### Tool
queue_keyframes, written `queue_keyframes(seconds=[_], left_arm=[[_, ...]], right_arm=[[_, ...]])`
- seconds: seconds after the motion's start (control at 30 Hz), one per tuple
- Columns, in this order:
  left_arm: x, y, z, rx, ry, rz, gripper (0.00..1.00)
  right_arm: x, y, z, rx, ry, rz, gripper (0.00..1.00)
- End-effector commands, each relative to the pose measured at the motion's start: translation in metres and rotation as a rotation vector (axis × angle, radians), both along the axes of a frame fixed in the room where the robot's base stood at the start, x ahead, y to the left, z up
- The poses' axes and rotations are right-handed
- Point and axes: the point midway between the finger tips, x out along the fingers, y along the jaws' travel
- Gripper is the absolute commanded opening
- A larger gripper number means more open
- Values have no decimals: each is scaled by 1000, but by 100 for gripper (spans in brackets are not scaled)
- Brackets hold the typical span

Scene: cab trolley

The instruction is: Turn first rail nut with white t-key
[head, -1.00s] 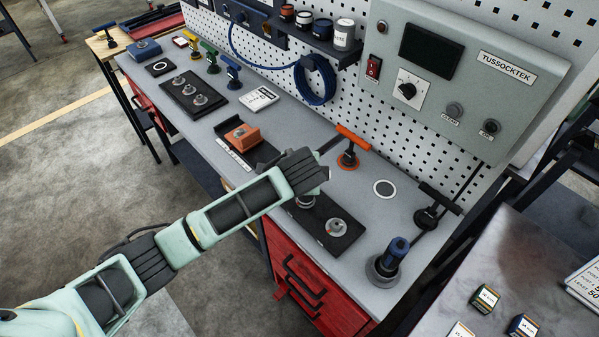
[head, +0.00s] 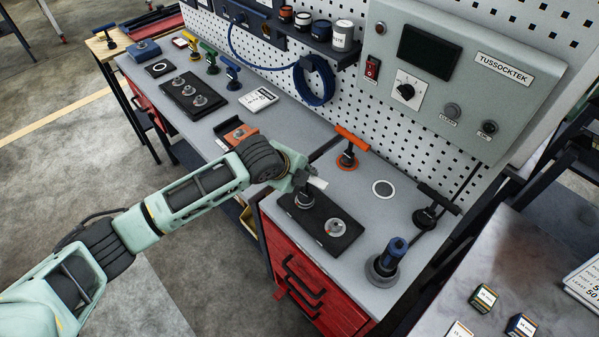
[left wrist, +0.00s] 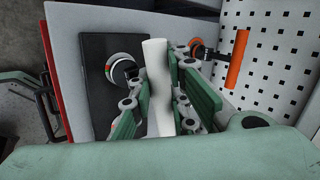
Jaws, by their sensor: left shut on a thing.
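My left gripper (head: 302,180) is shut on the white t-key (head: 319,184), whose pale handle lies between the fingers. The handle fills the middle of the left wrist view (left wrist: 158,85). The gripper stands over the left end of a dark rail plate (head: 322,232). A dark upright stem and round base show just below it at the first rail nut (head: 304,201); how the key sits on the nut is partly hidden. The second rail nut (head: 336,227) stands free on the plate, and a nut with red and green marks shows in the left wrist view (left wrist: 124,69). My right gripper is not in view.
An orange t-key (head: 349,148) stands close behind the gripper. A black t-key (head: 432,208) and a blue-topped tool (head: 390,258) stand to the right. The pegboard and grey control box (head: 470,70) bound the back.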

Motion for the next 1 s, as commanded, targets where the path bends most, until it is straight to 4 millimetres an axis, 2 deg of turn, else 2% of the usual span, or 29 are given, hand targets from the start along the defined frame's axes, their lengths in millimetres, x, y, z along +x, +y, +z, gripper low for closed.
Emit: queue_keyframes(seconds=[0.1, 0.3, 0.67, 1.0], left_arm=[[5, 1, 0, 1, -4, -133, 0], [6, -2, 0, -1, -4, -281, 0], [6, -3, 1, -1, -2, -306, 0], [9, -6, -3, -1, -5, -524, 0]], right_arm=[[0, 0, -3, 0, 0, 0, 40], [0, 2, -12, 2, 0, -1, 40], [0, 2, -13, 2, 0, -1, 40], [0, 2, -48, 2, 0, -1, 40]])
